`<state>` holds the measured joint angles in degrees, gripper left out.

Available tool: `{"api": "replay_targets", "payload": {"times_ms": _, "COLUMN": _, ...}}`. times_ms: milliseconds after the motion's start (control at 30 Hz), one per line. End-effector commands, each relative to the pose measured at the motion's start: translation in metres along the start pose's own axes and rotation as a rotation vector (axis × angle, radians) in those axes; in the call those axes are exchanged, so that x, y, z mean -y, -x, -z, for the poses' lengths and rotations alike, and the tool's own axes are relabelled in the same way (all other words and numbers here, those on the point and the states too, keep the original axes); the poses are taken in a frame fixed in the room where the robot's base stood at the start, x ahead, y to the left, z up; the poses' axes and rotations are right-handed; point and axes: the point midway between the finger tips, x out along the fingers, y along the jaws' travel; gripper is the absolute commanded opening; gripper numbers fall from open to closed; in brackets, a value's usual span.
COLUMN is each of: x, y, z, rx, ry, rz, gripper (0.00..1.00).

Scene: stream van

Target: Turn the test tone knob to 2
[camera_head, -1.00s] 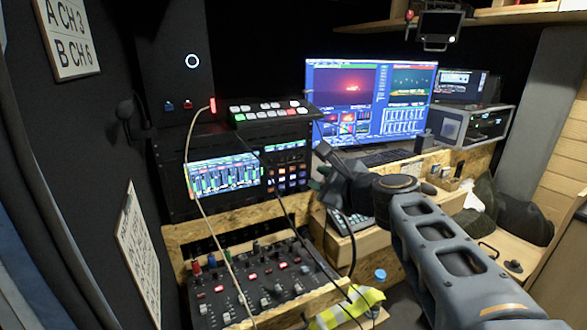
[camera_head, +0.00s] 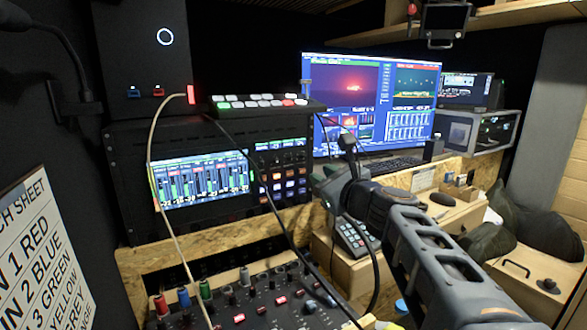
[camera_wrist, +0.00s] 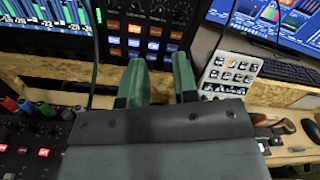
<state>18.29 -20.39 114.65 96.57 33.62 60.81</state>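I cannot tell which control is the test tone knob, as no label for it is readable. Small knobs and buttons line the rack panel (camera_head: 283,175) beside the level-meter screen (camera_head: 203,180); this panel also shows in the wrist view (camera_wrist: 146,38). Several more knobs and faders sit on the sloped mixer (camera_head: 262,302) below. My gripper (camera_head: 332,185) is in front of and to the right of the rack panel. In the wrist view its two green fingers (camera_wrist: 159,72) are apart with nothing between them, pointing toward the lower part of the panel.
A switcher with lit buttons (camera_head: 262,103) stands on the rack. A pale cable (camera_head: 152,150) and black cables hang in front. A keypad box (camera_head: 352,237) is close to my gripper. A large monitor (camera_head: 400,105) stands behind. A patch sheet (camera_head: 38,262) hangs at the left.

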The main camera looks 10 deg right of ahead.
Motion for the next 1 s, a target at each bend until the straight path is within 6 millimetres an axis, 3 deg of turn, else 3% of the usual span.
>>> {"api": "replay_targets", "payload": {"times_ms": 600, "x": 0.000, "y": -0.106, "z": 0.002, "rx": -0.003, "ry": 0.000, "rz": -0.001, "gripper": 0.27}}
{"api": "replay_targets", "payload": {"times_ms": 800, "x": 0.001, "y": -0.124, "z": 0.001, "rx": -0.003, "ry": 0.001, "rz": 0.000, "gripper": 0.27}}
{"api": "replay_targets", "payload": {"times_ms": 1000, "x": 0.001, "y": -0.130, "z": 0.001, "rx": -0.002, "ry": 0.001, "rz": 0.001, "gripper": 0.27}}
